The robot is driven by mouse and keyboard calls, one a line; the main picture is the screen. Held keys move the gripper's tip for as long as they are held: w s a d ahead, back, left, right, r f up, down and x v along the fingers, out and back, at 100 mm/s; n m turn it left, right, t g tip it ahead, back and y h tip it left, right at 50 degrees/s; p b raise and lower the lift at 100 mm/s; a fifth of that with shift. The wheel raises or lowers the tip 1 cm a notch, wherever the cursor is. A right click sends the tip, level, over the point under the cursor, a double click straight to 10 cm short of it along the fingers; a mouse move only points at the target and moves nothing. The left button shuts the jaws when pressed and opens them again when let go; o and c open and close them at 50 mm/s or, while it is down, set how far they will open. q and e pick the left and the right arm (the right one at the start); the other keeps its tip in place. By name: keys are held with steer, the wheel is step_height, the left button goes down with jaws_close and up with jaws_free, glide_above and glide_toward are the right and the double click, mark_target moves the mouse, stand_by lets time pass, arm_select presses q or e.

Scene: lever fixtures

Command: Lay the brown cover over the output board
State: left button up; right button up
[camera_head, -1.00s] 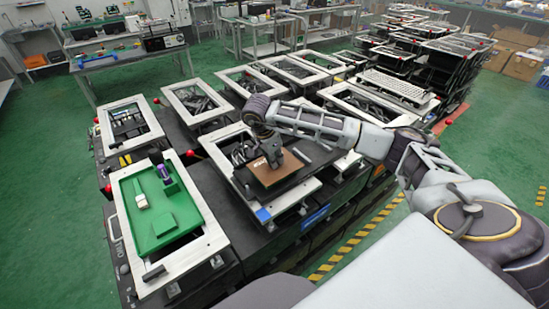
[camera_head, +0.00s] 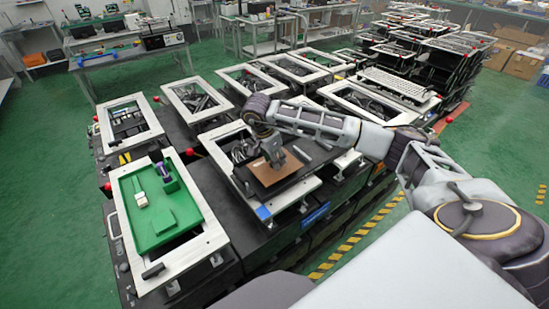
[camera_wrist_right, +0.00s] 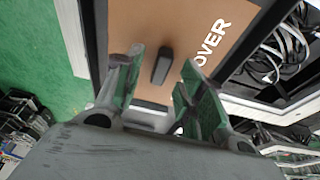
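The brown cover (camera_head: 268,178) lies flat on a dark board (camera_head: 316,157) inside a white-framed fixture in the middle of the head view. The right wrist view shows the cover (camera_wrist_right: 205,15) with white lettering ending in "OVER" and a small black handle (camera_wrist_right: 162,63). My right gripper (camera_head: 272,163) is just above the cover. In the right wrist view its two fingers (camera_wrist_right: 158,72) are spread apart, with the handle showing between them, clear of both. My left gripper is out of view.
A green tray (camera_head: 158,236) holding a purple item (camera_head: 165,173) and a white item (camera_head: 142,200) sits in the fixture to the left. Several other white-framed fixtures (camera_head: 198,100) with red knobs crowd around. The green floor (camera_head: 50,200) is free at the left.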

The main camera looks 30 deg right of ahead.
steer(key=shift+r, duration=0.1)
steer(key=v, duration=1.1)
steer(key=shift+r, duration=0.4)
steer(key=shift+a, duration=0.1)
stand_by(0.5)
